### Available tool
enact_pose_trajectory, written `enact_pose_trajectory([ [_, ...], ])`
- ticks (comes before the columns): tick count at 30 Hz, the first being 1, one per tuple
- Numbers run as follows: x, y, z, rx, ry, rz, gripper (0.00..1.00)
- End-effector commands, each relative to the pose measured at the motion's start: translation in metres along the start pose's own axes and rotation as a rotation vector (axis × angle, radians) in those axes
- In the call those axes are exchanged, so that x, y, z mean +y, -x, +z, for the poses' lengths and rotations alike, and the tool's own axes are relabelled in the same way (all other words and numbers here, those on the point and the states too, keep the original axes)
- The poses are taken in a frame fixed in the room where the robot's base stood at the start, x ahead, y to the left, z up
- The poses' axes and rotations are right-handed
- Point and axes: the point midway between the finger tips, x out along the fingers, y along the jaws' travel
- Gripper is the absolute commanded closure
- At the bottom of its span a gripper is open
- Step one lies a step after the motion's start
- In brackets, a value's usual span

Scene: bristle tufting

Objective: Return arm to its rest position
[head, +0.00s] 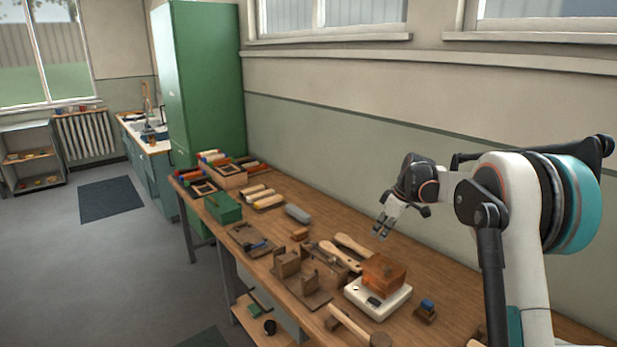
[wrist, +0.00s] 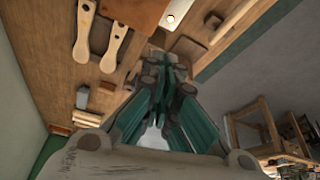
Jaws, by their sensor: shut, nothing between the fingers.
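My arm reaches in from the right in the head view, with my gripper (head: 382,229) held above the workbench (head: 330,226), near the wall. The gripper is shut and empty. In the wrist view my gripper (wrist: 163,66) shows its fingers together, with the bench top beyond them. A brown wooden block (head: 384,272) sits on a white device (head: 377,298) just below and in front of the gripper. Two pale wooden handles (head: 345,250) lie on the bench to the left of the block; they also show in the wrist view (wrist: 115,45).
Wooden fixtures (head: 301,278), a mallet (head: 350,325) and a small block with a blue top (head: 426,309) stand on the bench. Trays with coloured items (head: 222,172) and a green box (head: 222,208) are at its far end. A tall green cabinet (head: 202,80) stands beyond. The wall runs close behind my gripper.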

Motion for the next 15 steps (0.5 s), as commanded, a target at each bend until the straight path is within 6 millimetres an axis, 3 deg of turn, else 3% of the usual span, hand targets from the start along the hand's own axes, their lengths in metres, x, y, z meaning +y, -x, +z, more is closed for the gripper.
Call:
enact_pose_trajectory([
  [6, -0.050, 0.055, -0.003, -0.003, -0.108, 0.060, 1.00],
  [15, -0.126, 0.116, 0.012, 0.011, -0.261, 0.147, 1.00],
])
